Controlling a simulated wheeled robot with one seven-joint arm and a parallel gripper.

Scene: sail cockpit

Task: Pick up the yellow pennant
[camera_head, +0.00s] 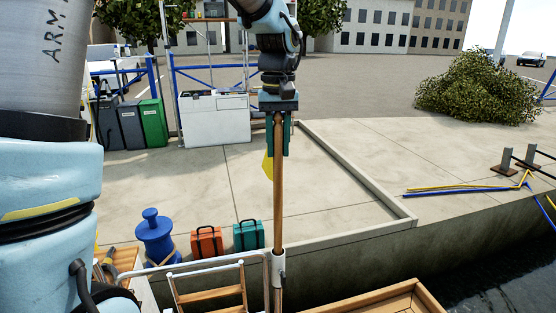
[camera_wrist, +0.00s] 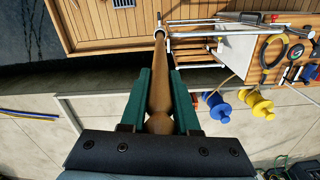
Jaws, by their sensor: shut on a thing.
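The yellow pennant (camera_head: 267,167) shows as a small patch at the left edge of an upright wooden staff (camera_head: 278,205), just below my gripper. Part of it is hidden behind the staff and fingers, and I do not make it out in the wrist view. My gripper (camera_head: 278,150) points down, its green fingers on either side of the staff's upper part. In the wrist view my gripper (camera_wrist: 160,78) is shut on the staff (camera_wrist: 160,95), which runs away between the fingers. The staff's lower part passes through a white holder (camera_head: 278,268) at the boat's rail.
A blue bollard (camera_head: 155,238), an orange case (camera_head: 206,243) and a teal case (camera_head: 248,236) stand left of the staff. A white cabinet (camera_head: 215,118) stands behind. The concrete quay right of the staff is mostly clear.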

